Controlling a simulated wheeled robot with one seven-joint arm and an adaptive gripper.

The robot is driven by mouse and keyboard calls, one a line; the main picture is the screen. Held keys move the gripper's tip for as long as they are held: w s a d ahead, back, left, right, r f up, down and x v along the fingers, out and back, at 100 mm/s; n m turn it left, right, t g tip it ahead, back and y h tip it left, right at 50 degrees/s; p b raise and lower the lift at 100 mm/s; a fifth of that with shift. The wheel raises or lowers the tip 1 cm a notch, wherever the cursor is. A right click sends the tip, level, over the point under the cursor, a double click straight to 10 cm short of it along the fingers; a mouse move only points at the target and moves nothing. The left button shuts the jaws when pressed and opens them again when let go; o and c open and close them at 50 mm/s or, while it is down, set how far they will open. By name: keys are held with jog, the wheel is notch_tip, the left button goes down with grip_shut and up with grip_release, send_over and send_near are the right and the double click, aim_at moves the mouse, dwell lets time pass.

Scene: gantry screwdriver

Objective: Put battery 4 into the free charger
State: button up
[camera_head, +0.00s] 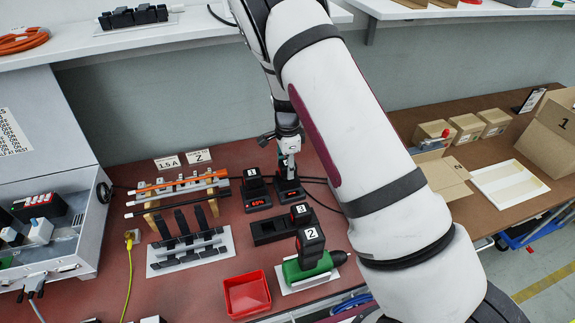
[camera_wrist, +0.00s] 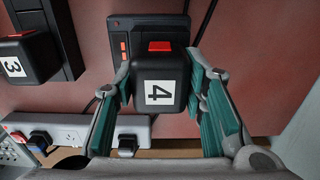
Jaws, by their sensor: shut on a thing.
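Battery 4 (camera_wrist: 158,92) is a black block with a white label and a red patch. My gripper (camera_wrist: 165,108) is shut on it, with a green-padded finger on each side. In the head view my gripper (camera_head: 289,150) is over the right-hand charger (camera_head: 290,194), whose display shows red digits. The charger also shows in the wrist view (camera_wrist: 125,28), behind battery 4. Whether the battery is seated in it or just above it, I cannot tell. The left-hand charger (camera_head: 258,203) holds another black battery (camera_head: 252,173).
Battery 3 (camera_head: 300,209) stands at a black tray (camera_head: 268,232). Battery 2 (camera_head: 311,240) is on a green tool (camera_head: 303,268). A red bin (camera_head: 247,294) is at the front.

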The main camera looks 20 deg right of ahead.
jog(key=shift+f, duration=0.45)
dwell(0.5)
jog(key=o, duration=1.4)
jog(key=shift+r, duration=0.1)
jog(key=shift+r+p, duration=0.55)
jog(key=shift+r, duration=2.1)
